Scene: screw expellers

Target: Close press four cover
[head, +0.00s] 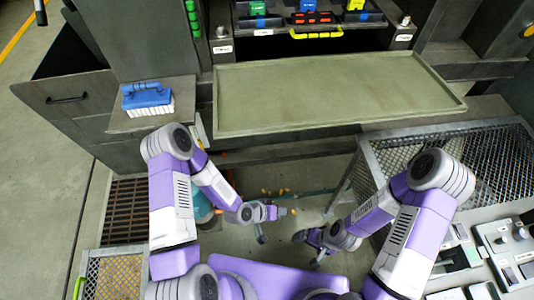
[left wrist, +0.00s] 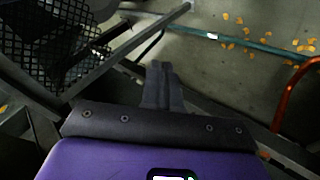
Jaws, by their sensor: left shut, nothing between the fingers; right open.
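I cannot make out a part that is clearly the press four cover in either view. A dark machine front (head: 272,46) with labels, coloured parts and a yellow-green handle (head: 315,34) stands at the top of the head view. My left gripper (head: 284,212) is in the lower middle, well below that front, shut and empty. Its closed fingers also show in the left wrist view (left wrist: 160,80), above the floor. My right gripper (head: 300,237) is open and empty, lower and slightly right of the left one. Neither gripper touches anything that I can see.
A flat green tray (head: 335,92) lies before the machine front. A blue brush (head: 147,98) rests on a side ledge. A mesh-topped frame (head: 495,160) and control panels (head: 510,240) stand at right. Orange bits (left wrist: 250,50) litter the floor.

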